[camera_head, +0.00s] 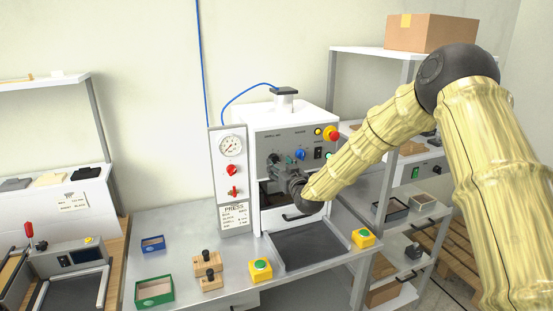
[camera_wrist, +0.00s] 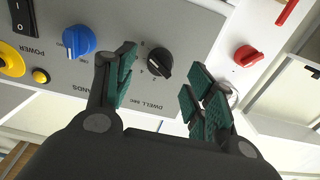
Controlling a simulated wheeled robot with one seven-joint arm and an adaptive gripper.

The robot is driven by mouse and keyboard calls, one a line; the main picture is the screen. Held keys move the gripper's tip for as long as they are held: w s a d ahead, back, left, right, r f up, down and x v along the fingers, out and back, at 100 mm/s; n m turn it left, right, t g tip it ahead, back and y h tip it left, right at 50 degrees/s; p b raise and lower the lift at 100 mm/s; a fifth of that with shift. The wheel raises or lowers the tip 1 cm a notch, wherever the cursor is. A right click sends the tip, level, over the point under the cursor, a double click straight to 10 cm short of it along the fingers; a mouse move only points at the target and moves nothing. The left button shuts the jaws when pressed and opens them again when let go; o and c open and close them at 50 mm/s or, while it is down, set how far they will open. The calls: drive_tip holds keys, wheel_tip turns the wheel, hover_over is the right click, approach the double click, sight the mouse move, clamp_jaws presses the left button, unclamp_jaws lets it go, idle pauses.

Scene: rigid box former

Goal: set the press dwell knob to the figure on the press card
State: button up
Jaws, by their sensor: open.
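The black press dwell knob (camera_wrist: 159,62) sits on the grey panel in the wrist view, with the label "DWELL SEC" by it and a small scale around it. The view is turned over, and I cannot tell its setting surely. My gripper (camera_wrist: 163,70) is open, its green-padded fingers on either side of the knob, with gaps showing. In the head view my gripper (camera_head: 280,161) is at the press front and hides the knob. The press card (camera_head: 235,216) hangs left of the press opening; its heading reads "PRESS", but its figures are too small to read.
Beside the dwell knob are a blue knob (camera_wrist: 78,40), a power switch (camera_wrist: 22,15) and a yellow button (camera_wrist: 40,76). A red knob (camera_wrist: 247,56) is on the white gauge panel. Wooden blocks (camera_head: 207,269) and a green tray (camera_head: 154,291) stand on the bench.

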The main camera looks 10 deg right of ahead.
sight(276, 162)
drive_tip(key=shift+p+x, duration=0.65)
drive_tip(key=shift+x, duration=1.25)
drive_tip(key=c, duration=1)
